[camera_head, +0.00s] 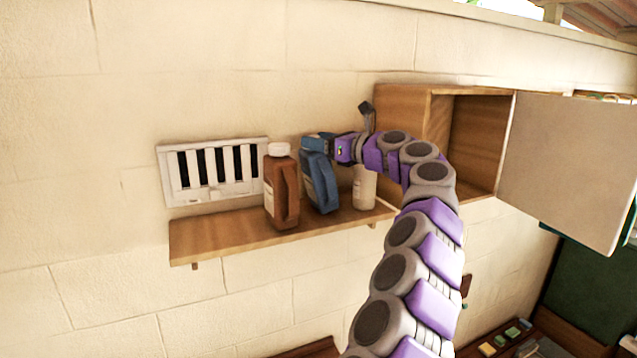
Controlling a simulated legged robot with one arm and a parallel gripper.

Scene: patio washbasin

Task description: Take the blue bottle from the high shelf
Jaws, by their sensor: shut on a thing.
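The blue bottle (321,184) stands slightly tilted in the picture on the wooden high shelf (215,235), between a brown bottle and a white bottle. My gripper (318,143) is at the top of the blue bottle, having come from the right, and is shut on it near its cap. The fingers cover the bottle's cap and neck. The bottle's base appears to be at the shelf board; whether it touches cannot be told.
The brown bottle (282,190) with a white cap stands close on the left. A white vent (212,172) is on the wall.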

